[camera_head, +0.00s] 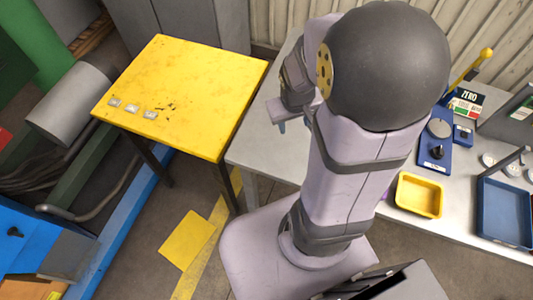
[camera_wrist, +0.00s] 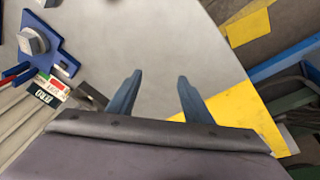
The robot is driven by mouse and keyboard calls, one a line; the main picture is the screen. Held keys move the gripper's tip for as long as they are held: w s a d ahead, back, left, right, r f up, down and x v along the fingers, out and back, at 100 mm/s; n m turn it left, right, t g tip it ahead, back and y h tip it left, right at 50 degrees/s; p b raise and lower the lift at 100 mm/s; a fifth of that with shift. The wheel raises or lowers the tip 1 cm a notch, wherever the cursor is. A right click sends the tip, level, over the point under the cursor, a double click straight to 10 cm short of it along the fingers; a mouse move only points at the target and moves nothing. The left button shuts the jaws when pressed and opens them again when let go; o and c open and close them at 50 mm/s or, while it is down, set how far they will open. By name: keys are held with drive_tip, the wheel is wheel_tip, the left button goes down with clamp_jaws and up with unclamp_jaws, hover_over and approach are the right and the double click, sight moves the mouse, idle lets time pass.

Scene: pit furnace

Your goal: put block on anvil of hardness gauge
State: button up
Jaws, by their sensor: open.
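Several small silvery blocks, one of them here (camera_head: 132,108), lie in a row near the left corner of the yellow table (camera_head: 195,85). The hardness gauge (camera_head: 433,155) has a blue base and a round grey anvil (camera_head: 439,128), and stands on the grey bench at the right. In the wrist view the gauge (camera_wrist: 60,62) is at the upper left; its anvil (camera_wrist: 33,42) shows a pale, squarish top, and I cannot tell whether that is a separate piece. My gripper (camera_wrist: 158,82) is open and empty, its blue fingers apart above the grey bench, away from blocks and gauge.
A yellow tray (camera_head: 419,195), a blue tray (camera_head: 505,215) and a ZERO card (camera_head: 467,101) are on the grey bench (camera_head: 262,145) at the right. A yellow-knobbed lever (camera_head: 485,56) rises behind the gauge. The yellow table's middle is bare.

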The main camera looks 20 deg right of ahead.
drive_tip(key=s+a+g+y, duration=0.1)
drive_tip(key=s+a, duration=0.2)
drive_tip(key=a, duration=0.2)
drive_tip(key=s+a+r+n+g, duration=0.1)
drive_tip(key=s+a, duration=0.3)
drive_tip(key=a, duration=0.2)
drive_tip(key=shift+a+r+y, duration=0.15)
drive_tip(key=shift+y, duration=0.25)
drive_tip(key=shift+w, duration=0.1)
drive_tip(key=w+a+f+n+y+b, duration=0.1)
drive_tip(key=a+f+b, duration=0.3)
drive_tip(key=f+b, duration=0.55)
drive_tip(key=w+a+f+t+b, duration=0.1)
drive_tip(key=a+f+b, duration=0.2)
drive_tip(key=f+b, duration=0.65)
drive_tip(key=w+a+f+n+y+b, duration=0.1)
drive_tip(key=a+f+b, duration=0.3)
drive_tip(key=f+b, duration=0.55)
drive_tip(key=s+d+f+b, duration=0.1)
drive_tip(key=d+f+b, duration=0.2)
drive_tip(key=f+b, duration=0.8)
drive_tip(key=s+d+f+m+g+h+b, duration=0.1)
drive_tip(key=d+f+b, duration=0.3)
drive_tip(key=f+b, duration=0.7)
drive_tip(key=s+d+f+h+b, duration=0.1)
drive_tip(key=d+f+b, duration=0.3)
drive_tip(key=f+b, duration=0.8)
drive_tip(key=shift+m, duration=0.3)
